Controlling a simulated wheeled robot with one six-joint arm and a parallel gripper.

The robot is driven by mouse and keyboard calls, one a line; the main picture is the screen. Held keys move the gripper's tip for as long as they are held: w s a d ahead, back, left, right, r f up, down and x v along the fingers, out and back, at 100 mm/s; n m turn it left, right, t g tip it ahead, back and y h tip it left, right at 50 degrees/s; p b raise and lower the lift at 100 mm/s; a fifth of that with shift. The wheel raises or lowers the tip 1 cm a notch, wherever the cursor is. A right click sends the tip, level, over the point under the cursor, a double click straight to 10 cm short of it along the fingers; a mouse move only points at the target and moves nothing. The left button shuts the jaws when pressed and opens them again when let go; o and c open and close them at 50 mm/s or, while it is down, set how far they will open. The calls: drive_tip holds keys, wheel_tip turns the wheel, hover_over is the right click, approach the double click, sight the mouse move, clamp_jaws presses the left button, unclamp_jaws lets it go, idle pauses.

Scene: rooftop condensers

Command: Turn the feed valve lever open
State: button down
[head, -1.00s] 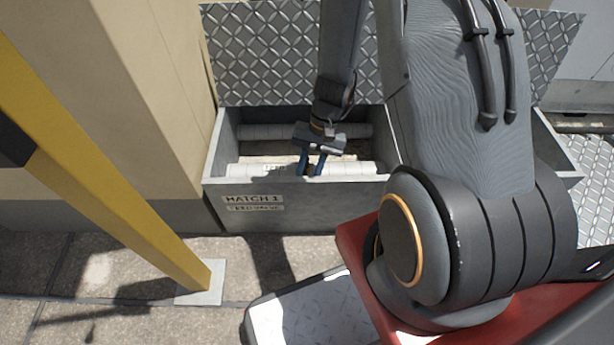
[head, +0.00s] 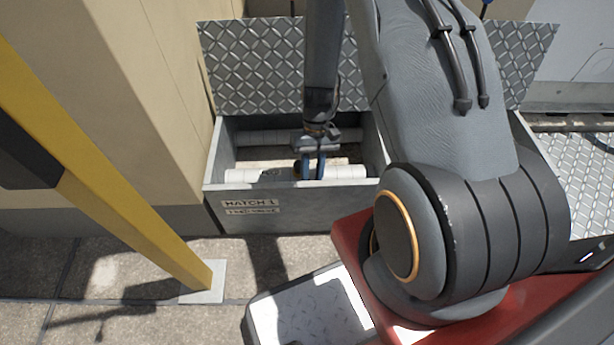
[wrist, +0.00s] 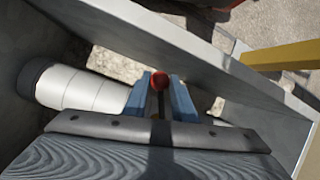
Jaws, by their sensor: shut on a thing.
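My gripper (head: 312,168) reaches down into an open grey box labelled HATCH 1 (head: 290,202), its blue fingers over the white pipe near the front wall. In the wrist view, the blue fingers (wrist: 160,98) are closed around a small part with a round red end (wrist: 159,81), which I take to be the feed valve lever. The rest of the lever is hidden between and below the fingers. The white wrapped pipe (wrist: 85,90) runs on both sides of the fingers in the wrist view; it also shows in the head view (head: 345,172).
The box's front wall (wrist: 150,30) stands close beyond the fingers. A second white pipe (head: 265,137) runs along the back of the box. The raised tread-plate lid (head: 250,65) stands behind. A yellow post (head: 130,215) and a beige wall (head: 170,90) are at left.

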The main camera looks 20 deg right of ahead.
drive_tip(key=d+n+h+p, duration=0.1)
drive_tip(key=n, duration=0.1)
drive_tip(key=w+d+n+p, duration=0.1)
drive_tip(key=n, duration=0.1)
drive_tip(key=w+d+n+h+p, duration=0.1)
drive_tip(key=d+n+p, duration=0.1)
drive_tip(key=shift+r+g+h, duration=0.15)
drive_tip(key=shift+g+h, duration=0.15)
drive_tip(key=shift+g, duration=0.1)
drive_tip(key=w+n, duration=0.1)
drive_tip(key=n, duration=0.1)
drive_tip(key=d+n+h+p, duration=0.1)
drive_tip(key=shift+w+d+n+h, duration=0.15)
drive_tip(key=shift+w+n+h, duration=0.15)
drive_tip(key=shift+w+n, duration=0.1)
drive_tip(key=shift+w+d+n+t+h+p, duration=0.25)
drive_tip(key=shift+w+n+p, duration=0.2)
drive_tip(key=shift+n, duration=0.35)
drive_tip(key=shift+w+d+n+t+h+p, duration=0.2)
drive_tip(key=shift+w+n+h+p, duration=0.15)
drive_tip(key=shift+w+n, duration=0.35)
drive_tip(key=c, duration=1.5)
unclamp_jaws()
drive_tip(key=shift+s, duration=0.1)
drive_tip(key=shift+o, duration=0.2)
